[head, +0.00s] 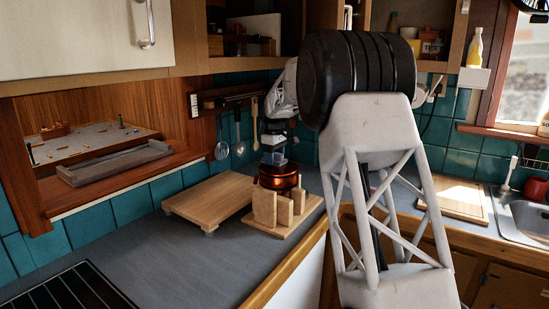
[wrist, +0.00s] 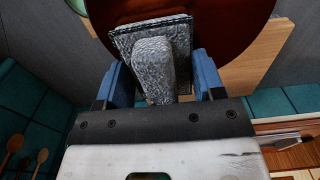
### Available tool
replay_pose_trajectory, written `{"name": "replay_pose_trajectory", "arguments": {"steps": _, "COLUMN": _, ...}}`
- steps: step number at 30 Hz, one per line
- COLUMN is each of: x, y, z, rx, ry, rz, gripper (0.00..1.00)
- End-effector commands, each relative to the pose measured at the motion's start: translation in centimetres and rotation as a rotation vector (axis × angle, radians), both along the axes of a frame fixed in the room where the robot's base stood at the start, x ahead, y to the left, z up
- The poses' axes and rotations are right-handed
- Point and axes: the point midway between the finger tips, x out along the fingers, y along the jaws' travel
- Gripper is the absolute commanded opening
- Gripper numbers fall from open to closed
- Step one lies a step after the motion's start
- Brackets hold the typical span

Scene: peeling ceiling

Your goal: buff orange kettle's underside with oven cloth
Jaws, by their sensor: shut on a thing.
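The orange kettle (head: 280,178) sits among the upright wooden blocks of a wooden stand (head: 285,222). In the wrist view its round, glossy red-brown surface (wrist: 225,30) fills the top middle. My gripper (head: 273,153) is right above the kettle, pointing down. In the wrist view its blue fingers (wrist: 160,82) are shut on the grey grip of the oven cloth (wrist: 152,65), a speckled, textured pad with a flat, dark-edged plate. The pad overlaps the kettle's round surface; whether it touches cannot be told. The fingers and pad hide part of that surface.
A low wooden board (head: 210,199) stands left of the stand on the grey counter (head: 180,250). Utensils (head: 238,135) hang on the teal wall behind. A chopping board (head: 453,198) and sink (head: 520,220) are at right.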

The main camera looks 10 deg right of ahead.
Motion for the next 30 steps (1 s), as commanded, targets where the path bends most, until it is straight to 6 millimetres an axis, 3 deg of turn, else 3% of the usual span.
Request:
{"name": "replay_pose_trajectory", "arguments": {"steps": 23, "x": -6.3, "y": -6.2, "z": -0.1, "rx": 0.0, "ry": 0.001, "rz": -0.001, "gripper": 0.0}}
{"name": "replay_pose_trajectory", "arguments": {"steps": 30, "x": -4.4, "y": -4.3, "z": -0.1, "rx": 0.0, "ry": 0.003, "rz": 0.003, "gripper": 0.0}}
